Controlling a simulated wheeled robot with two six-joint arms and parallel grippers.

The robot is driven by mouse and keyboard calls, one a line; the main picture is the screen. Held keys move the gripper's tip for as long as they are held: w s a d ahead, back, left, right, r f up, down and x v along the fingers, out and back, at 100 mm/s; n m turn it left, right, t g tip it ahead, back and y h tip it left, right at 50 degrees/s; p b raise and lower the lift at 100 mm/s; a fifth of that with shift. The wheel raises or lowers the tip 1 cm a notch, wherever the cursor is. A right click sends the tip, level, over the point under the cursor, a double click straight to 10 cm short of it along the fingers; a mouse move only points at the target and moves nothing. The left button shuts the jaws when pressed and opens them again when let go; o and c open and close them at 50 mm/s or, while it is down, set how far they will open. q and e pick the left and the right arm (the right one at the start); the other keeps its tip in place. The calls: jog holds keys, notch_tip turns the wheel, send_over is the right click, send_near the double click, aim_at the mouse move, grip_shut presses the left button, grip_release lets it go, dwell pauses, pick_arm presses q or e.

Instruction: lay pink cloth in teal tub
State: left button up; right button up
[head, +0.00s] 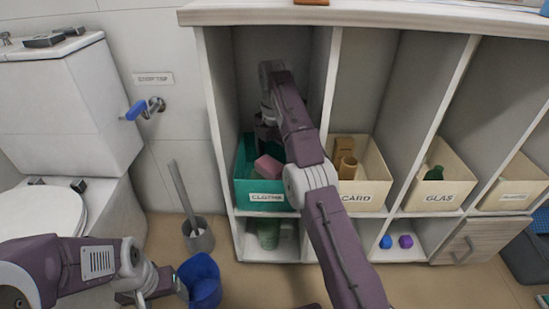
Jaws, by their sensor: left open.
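The teal tub (242,187) stands in the left cubby of the shelf, with a label on its front that seems to read CLOTHS. The pink cloth (268,167) shows as a small folded block inside the tub, above its front rim. My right arm reaches into this cubby, and my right gripper (266,134) is over the tub, just above and behind the cloth. Its fingers are dark and partly hidden by my arm, so I cannot tell whether they touch the cloth. My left gripper (168,284) is open at the lower left, beside a blue bucket.
The blue bucket (203,281) stands on the floor. A toilet brush holder (198,236) is near the wall by the toilet (62,120). Cream bins for card (372,190) and glass (440,190) fill cubbies to the right.

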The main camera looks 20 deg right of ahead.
aim_at(275, 162)
notch_tip(275, 162, up, 8)
jog(key=p, duration=0.7)
jog(key=shift+f, duration=0.2)
jog(key=shift+f, duration=0.1)
